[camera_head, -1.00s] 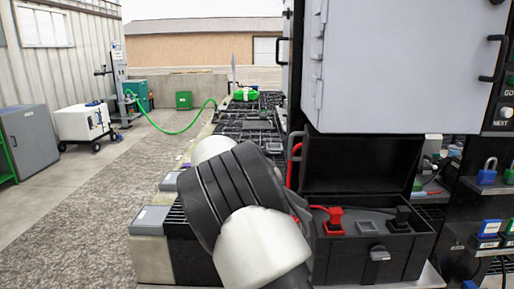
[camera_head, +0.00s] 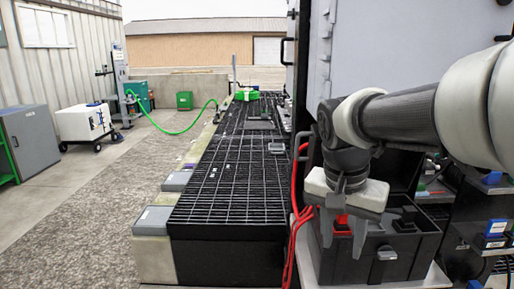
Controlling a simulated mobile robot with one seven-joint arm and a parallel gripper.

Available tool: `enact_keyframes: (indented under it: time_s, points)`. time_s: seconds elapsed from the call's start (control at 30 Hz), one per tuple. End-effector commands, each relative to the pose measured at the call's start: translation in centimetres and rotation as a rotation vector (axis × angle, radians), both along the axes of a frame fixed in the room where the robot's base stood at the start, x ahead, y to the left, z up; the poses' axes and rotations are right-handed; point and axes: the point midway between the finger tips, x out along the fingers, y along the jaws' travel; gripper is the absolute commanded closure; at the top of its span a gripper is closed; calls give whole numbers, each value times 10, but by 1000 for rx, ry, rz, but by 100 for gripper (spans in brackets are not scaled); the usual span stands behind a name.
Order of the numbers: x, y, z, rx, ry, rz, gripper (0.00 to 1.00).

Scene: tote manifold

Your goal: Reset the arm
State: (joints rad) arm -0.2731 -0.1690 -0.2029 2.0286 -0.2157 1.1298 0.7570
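My arm (camera_head: 405,112) reaches in from the right edge and bends down at its wrist. My gripper (camera_head: 342,242) points downward in front of the open black box (camera_head: 415,262) at the lower right. Its two dark fingers stand apart below a pale gripper body. A red connector (camera_head: 341,223) shows between or behind the fingers; I see no clear grip on it. A black connector (camera_head: 405,219) sits in the box to the right. The arm and gripper hide part of the box's inside and lid.
A grey cabinet (camera_head: 405,45) hangs above the box. Red cables (camera_head: 297,225) run down the box's left side. A long black grating (camera_head: 230,190) stretches away at centre-left. Blue padlocks (camera_head: 495,228) are at the right. The gravel floor (camera_head: 80,230) at left is open.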

Motion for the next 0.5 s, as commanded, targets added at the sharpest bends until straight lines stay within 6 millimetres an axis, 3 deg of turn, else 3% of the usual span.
enact_keyframes:
  time_s: [0.03, 0.2, 0.5]
  points:
    - [-20, 1, 4, 25, -35, 74, 63]
    - [-63, 11, 4, 38, -130, 310, 63]
    - [-109, 22, -7, -38, -257, 570, 63]
